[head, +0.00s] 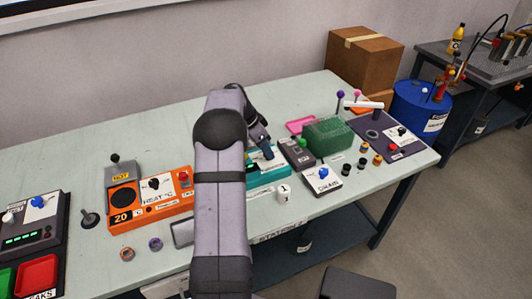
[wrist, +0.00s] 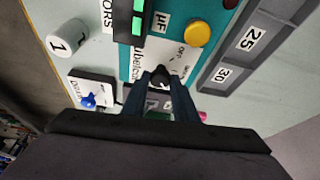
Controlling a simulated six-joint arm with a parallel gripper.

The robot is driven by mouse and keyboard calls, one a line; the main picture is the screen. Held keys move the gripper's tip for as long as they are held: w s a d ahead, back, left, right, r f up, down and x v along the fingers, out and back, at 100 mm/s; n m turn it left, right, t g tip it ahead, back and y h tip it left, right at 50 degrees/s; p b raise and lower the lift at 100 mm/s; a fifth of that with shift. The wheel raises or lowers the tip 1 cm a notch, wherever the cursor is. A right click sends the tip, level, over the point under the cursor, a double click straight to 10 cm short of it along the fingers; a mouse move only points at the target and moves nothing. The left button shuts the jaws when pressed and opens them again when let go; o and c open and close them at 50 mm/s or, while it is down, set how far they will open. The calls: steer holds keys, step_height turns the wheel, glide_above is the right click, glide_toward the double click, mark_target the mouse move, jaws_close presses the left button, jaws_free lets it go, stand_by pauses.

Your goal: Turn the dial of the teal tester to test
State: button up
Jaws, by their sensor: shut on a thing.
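The teal tester (head: 262,181) sits mid-table in the head view, partly hidden behind my arm. In the wrist view its teal face (wrist: 205,62) fills the upper middle, with a yellow button (wrist: 197,33) and a white dial plate. The black dial (wrist: 160,73) is between the two fingertips of my gripper (wrist: 161,80), which is shut on it. OFF can be read on the plate; the other lettering is too small or covered. I cannot tell which mark the dial points to.
An orange heater (head: 150,200) stands left of my arm. A white box with a blue knob (head: 322,178) and a green block (head: 327,136) stand to the right. A white cylinder marked 1 (wrist: 67,40) is near the tester. A grey strip marked 25 and 30 (wrist: 238,52) lies alongside it.

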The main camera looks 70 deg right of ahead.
steer(key=shift+w+d+m+y, duration=0.15)
steer(key=shift+m+y, duration=0.25)
steer(key=shift+m, duration=0.8)
steer(key=shift+g, duration=0.3)
steer(key=o, duration=1)
steer(key=shift+r, duration=0.15)
steer(key=shift+v, duration=3.55)
steer(key=shift+w, duration=0.1)
